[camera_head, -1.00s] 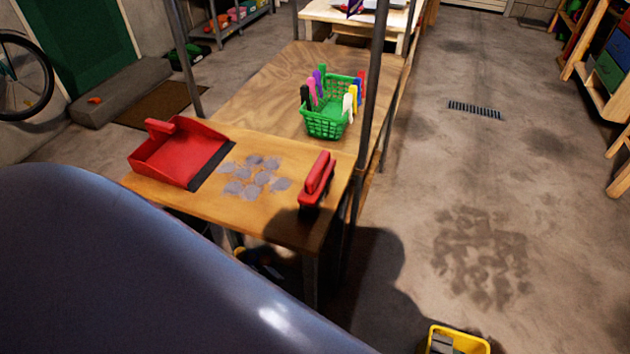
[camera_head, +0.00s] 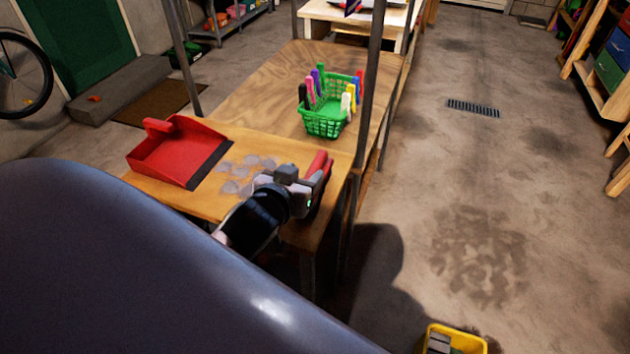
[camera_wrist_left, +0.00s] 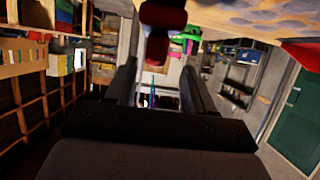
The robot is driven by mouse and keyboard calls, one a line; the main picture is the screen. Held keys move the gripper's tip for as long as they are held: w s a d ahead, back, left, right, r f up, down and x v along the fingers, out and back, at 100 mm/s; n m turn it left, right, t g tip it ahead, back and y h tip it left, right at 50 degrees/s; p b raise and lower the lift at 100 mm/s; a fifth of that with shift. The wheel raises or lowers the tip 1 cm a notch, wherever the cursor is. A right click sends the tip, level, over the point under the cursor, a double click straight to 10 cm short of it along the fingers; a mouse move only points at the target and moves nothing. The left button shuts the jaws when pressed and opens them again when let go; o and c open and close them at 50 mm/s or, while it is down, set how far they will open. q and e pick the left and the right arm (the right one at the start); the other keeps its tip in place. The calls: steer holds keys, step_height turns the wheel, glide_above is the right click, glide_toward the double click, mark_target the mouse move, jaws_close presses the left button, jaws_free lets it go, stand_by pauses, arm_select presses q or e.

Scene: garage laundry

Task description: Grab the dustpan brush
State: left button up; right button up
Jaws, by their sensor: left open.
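The dustpan brush (camera_head: 321,163) has a red handle and lies near the right end of the wooden table. My left gripper (camera_head: 304,186) is over the table's front right part and hides much of the brush. In the left wrist view, the red brush (camera_wrist_left: 160,18) shows at the top, ahead of the spread fingers of my left gripper (camera_wrist_left: 158,78). The jaws are open, with nothing visibly held. I cannot tell whether a finger touches the brush. The red dustpan (camera_head: 170,155) lies at the table's left end. My right gripper is not in view.
Grey dust clumps (camera_head: 236,172) lie between dustpan and gripper. A green basket (camera_head: 325,124) with coloured pegs stands farther back on the table. Dark posts, including one (camera_head: 369,85) at the right, rise beside it. A yellow container (camera_head: 455,336) is on the floor at the lower right.

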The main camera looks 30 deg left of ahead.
mark_target(314, 166)
arm_select(q)
steer(key=x, duration=0.4)
steer(key=shift+w+d+r+p, duration=0.15)
steer(key=shift+w+d+p, duration=0.15)
steer(key=shift+w+p, duration=0.1)
steer(key=shift+w+a+f, duration=0.1)
steer(key=shift+w+f, duration=0.15)
steer(key=shift+w, duration=0.25)
jaws_close()
